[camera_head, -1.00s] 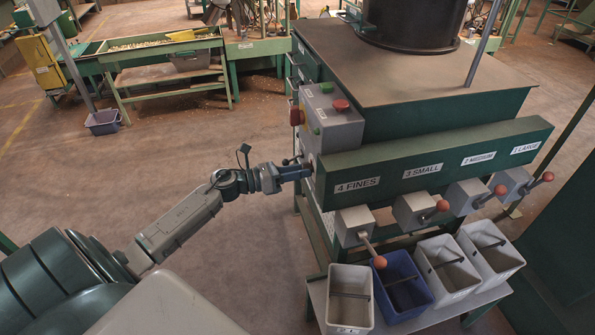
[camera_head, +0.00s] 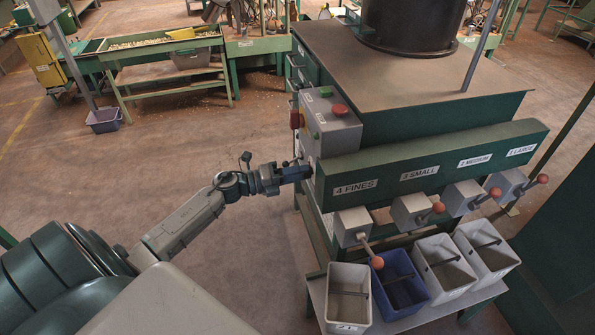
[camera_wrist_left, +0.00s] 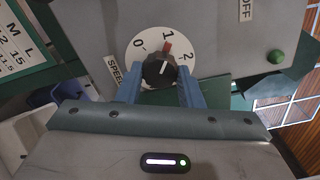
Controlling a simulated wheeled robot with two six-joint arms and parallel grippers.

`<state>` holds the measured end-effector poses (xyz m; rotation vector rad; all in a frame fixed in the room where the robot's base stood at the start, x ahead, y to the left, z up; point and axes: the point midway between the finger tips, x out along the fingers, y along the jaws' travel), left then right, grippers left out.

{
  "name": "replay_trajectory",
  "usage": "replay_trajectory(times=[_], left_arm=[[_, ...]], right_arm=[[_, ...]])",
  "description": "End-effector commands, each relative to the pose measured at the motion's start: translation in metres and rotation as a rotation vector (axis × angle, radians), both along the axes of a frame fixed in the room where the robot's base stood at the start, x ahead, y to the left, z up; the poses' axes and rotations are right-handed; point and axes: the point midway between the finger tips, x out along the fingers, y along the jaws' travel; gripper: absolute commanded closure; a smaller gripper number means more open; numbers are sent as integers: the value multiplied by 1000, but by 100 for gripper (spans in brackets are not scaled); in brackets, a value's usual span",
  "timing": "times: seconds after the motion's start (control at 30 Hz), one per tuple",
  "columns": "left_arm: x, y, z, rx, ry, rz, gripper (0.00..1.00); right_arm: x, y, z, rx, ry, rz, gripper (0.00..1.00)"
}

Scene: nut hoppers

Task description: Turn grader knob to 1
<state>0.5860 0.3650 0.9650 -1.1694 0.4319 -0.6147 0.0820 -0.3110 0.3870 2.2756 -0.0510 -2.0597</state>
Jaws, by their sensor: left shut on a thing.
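The grader knob (camera_wrist_left: 159,70) is black with a red pointer, on a round white dial (camera_wrist_left: 140,46) marked 0, 1 and 2. The red pointer lies just below the 1. A label beside the dial reads SPEED. In the left wrist view, the two blue fingers of my left gripper (camera_wrist_left: 160,84) stand on either side of the knob, shut on it. In the head view, my left gripper (camera_head: 307,172) reaches the side of the grey control box (camera_head: 333,126), and the knob is hidden there. My right gripper is not in view.
A green bar (camera_head: 430,165) labelled 4 FINES to 1 LARGE runs right of my gripper. Below it are several chutes with orange-knobbed levers (camera_head: 377,262) and bins, one blue (camera_head: 400,283). A green button (camera_wrist_left: 277,56) sits right of the dial.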

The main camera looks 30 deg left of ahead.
Motion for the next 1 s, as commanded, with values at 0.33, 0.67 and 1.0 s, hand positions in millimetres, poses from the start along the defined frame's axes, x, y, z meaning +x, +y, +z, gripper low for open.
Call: replay_trajectory(times=[0.33,0.67,1.0], left_arm=[[0,0,0,-63,54,1,89],[0,0,0,-66,56,1,89],[0,0,0,-66,56,1,45]], right_arm=[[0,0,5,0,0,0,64],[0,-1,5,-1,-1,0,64],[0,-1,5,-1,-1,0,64]])
